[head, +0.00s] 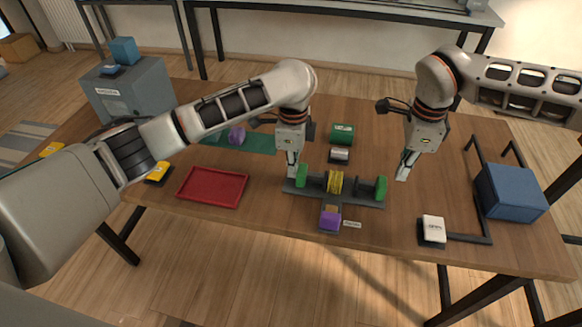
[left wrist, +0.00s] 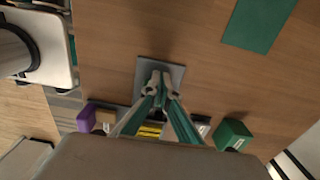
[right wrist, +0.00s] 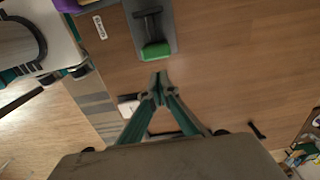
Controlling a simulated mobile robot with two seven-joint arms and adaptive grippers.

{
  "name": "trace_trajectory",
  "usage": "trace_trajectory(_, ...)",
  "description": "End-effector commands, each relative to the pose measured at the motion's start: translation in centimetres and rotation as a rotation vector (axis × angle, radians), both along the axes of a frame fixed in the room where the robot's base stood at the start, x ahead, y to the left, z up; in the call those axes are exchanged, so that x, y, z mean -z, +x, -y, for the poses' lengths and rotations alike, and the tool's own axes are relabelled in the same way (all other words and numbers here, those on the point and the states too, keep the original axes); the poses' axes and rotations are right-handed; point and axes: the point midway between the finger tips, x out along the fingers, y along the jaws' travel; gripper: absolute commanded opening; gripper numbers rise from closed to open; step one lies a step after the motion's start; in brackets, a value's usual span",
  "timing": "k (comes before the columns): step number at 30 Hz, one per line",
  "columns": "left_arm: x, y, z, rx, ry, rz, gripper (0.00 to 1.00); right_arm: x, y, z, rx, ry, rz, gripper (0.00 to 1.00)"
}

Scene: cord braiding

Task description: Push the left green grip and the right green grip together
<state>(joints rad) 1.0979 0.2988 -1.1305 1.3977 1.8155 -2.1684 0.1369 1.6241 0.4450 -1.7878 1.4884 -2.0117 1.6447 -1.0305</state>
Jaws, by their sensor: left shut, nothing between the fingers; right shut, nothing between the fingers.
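The left green grip (head: 301,175) and the right green grip (head: 380,188) stand at the two ends of a dark grey fixture (head: 347,200), with a yellow spool (head: 334,182) between them. My left gripper (head: 291,180) is shut and empty, just left of the left grip; in the left wrist view its fingers hide that grip. My right gripper (head: 402,178) is shut and empty, to the right of the right grip and apart from it. The right grip also shows in the right wrist view (right wrist: 156,51), beyond the fingertips. I cannot tell whether the left gripper touches its grip.
A purple block (head: 330,220) is at the fixture's front. A red tray (head: 212,187) lies left, a white-topped box (head: 433,229) front right, and a blue bin (head: 510,192) far right.

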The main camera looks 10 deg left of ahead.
Motion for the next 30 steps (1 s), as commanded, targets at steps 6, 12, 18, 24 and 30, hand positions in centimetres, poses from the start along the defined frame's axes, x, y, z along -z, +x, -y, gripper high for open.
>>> trace_trajectory(6,0.0,0.0,0.5,0.001,-0.003,-0.001,0.00,0.0,0.0,0.0,0.000,0.000,0.000,0.00)
trace_trajectory(12,0.0,0.0,0.6,0.001,-0.003,0.000,0.00,0.0,0.0,0.0,0.000,0.000,0.000,0.00)
trace_trajectory(18,0.0,0.0,0.5,0.001,-0.003,-0.001,0.00,0.9,0.0,0.0,0.000,0.000,-0.001,0.00)
trace_trajectory(24,0.0,0.0,0.6,0.001,-0.003,-0.001,0.00,3.1,-0.1,0.0,-0.001,0.000,-0.002,0.00)
trace_trajectory(30,0.0,0.0,0.6,0.001,-0.003,-0.001,0.00,5.1,0.0,0.0,0.000,0.000,-0.001,0.00)
